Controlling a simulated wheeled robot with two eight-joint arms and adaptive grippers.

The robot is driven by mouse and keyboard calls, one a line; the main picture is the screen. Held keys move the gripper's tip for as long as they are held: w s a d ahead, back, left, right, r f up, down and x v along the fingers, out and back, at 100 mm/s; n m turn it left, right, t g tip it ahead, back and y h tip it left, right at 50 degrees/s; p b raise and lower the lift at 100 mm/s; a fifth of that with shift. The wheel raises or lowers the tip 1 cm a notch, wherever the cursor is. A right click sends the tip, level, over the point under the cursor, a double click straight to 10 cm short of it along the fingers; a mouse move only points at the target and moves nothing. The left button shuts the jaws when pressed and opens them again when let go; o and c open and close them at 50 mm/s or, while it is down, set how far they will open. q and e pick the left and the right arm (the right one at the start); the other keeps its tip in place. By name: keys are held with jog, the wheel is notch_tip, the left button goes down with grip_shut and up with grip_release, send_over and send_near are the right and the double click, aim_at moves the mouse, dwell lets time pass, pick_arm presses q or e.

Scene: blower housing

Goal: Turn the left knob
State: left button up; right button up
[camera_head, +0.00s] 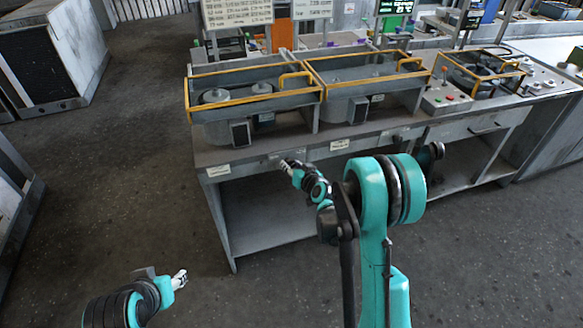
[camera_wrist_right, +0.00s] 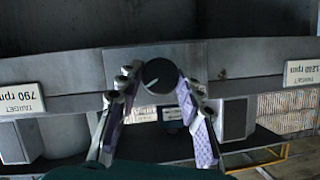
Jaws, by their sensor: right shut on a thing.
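A dark round knob (camera_wrist_right: 160,75) with a pale pointer line sits on a grey plate on the bench front. It shows between the fingers of my right gripper (camera_wrist_right: 158,88) in the right wrist view, which is upside down. The fingers are closed in on the knob from both sides. In the head view my right gripper (camera_head: 290,165) is at the bench front edge, between two white target labels, and hides the knob. My left gripper (camera_head: 180,279) is low at the lower left, away from the bench; its finger opening is too small to tell.
The grey workbench (camera_head: 225,158) carries yellow-railed blower bays. One label (camera_head: 218,170) is left of my right gripper, another label (camera_head: 340,145) right of it. The floor (camera_head: 120,180) left of the bench is clear.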

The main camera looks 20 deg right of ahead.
jog(key=m+y, duration=0.2)
jog(key=m, duration=0.1)
jog(key=shift+d+f+t, duration=0.1)
jog(key=shift+d+t, duration=0.1)
jog(key=shift+t, duration=0.1)
jog(key=shift+f+m+t+y, duration=0.15)
jog(key=shift+m+y, duration=0.3)
jog(key=shift+m, duration=0.45)
jog(key=shift+r+m+t+y, duration=0.1)
jog(key=shift+m+t+y, duration=0.25)
jog(key=shift+m, duration=0.55)
jog(key=shift+d, duration=0.1)
jog(key=o, duration=1.2)
jog(key=shift+c, duration=0.2)
jog(key=v, duration=0.7)
jog(key=shift+s+d, duration=0.15)
jog(key=shift+s, duration=0.05)
